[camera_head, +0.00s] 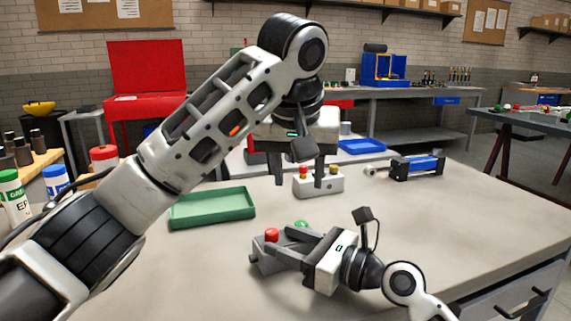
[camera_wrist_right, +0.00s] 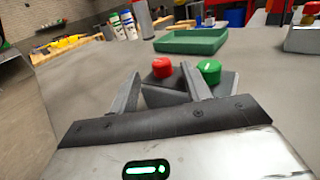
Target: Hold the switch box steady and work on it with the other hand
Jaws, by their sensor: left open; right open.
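A grey switch box (camera_head: 267,262) with a red button (camera_head: 271,235) and a green button (camera_head: 301,225) sits on the table. My right gripper (camera_head: 284,246) is low beside it, with its open fingers reaching toward the box. In the right wrist view the grey box (camera_wrist_right: 176,92) shows between the two fingers; contact cannot be told. A white box (camera_head: 333,184) with red and yellow buttons stands farther back. My left gripper (camera_head: 299,180) is open above the table, fingers pointing down; one finger overlaps the white box in the picture, and contact is unclear.
A green tray (camera_head: 212,208) lies left of the grey box. A blue and black cylinder device (camera_head: 417,167) and a blue tray (camera_head: 362,146) lie behind to the right. Bottles (camera_head: 104,158) stand at the left. The table's right part is clear.

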